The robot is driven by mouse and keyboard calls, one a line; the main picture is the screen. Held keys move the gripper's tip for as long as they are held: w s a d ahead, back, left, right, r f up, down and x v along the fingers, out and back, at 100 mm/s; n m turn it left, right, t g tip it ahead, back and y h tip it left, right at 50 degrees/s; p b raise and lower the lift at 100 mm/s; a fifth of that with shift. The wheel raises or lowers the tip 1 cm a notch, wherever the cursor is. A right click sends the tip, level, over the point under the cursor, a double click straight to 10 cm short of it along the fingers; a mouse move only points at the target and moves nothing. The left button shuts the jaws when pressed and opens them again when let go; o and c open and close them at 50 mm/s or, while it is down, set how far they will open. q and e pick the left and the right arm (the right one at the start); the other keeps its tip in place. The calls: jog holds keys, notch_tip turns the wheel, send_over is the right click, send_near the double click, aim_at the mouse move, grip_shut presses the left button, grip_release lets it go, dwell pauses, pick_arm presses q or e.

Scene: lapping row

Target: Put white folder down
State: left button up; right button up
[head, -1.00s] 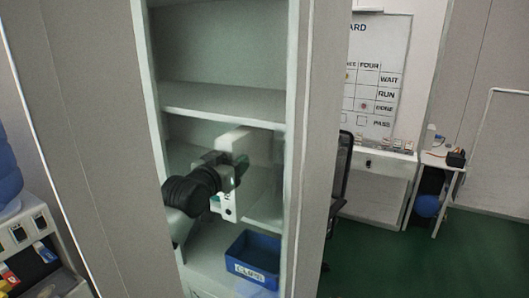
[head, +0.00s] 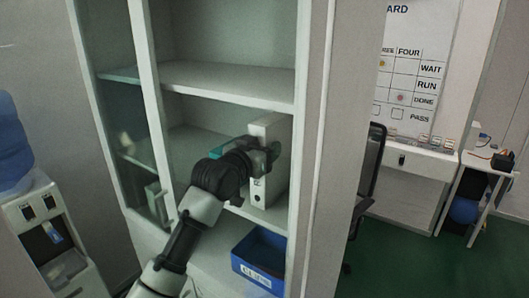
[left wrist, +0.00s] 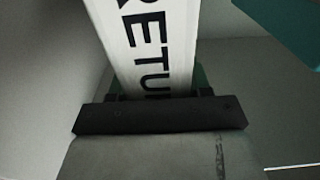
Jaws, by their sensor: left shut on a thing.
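The white folder (head: 264,133) is upright inside the cabinet, on or just above the middle shelf, at the right side of the opening. I cannot tell whether its base touches the shelf. My left gripper (head: 264,159) is shut on the folder's spine. In the left wrist view the folder (left wrist: 150,45) fills the top middle, with large black letters reading "RETU" down its spine. The gripper (left wrist: 160,98) covers the lower part of the spine there. My right gripper is not in view.
The cabinet's upper shelf (head: 215,82) is bare. A blue labelled bin (head: 262,262) stands on the shelf below. A teal thing (head: 218,152) shows behind my gripper. A glass door (head: 120,120) is at left, a water dispenser (head: 45,230) beyond it. A black chair (head: 372,180) stands at right.

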pick_arm(q)
jog(key=o, duration=0.8)
jog(key=shift+w+d, duration=0.1)
jog(key=o, duration=0.4)
jog(key=shift+s+r, duration=0.1)
jog(key=shift+s, duration=0.1)
jog(key=shift+a, duration=0.2)
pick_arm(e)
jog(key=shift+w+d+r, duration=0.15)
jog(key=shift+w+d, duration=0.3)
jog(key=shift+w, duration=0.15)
pick_arm(q)
jog(key=b+v, duration=0.3)
jog(key=v, duration=0.9)
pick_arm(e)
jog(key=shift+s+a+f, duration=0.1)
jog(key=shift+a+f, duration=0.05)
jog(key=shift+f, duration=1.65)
pick_arm(q)
jog(key=shift+d, duration=0.1)
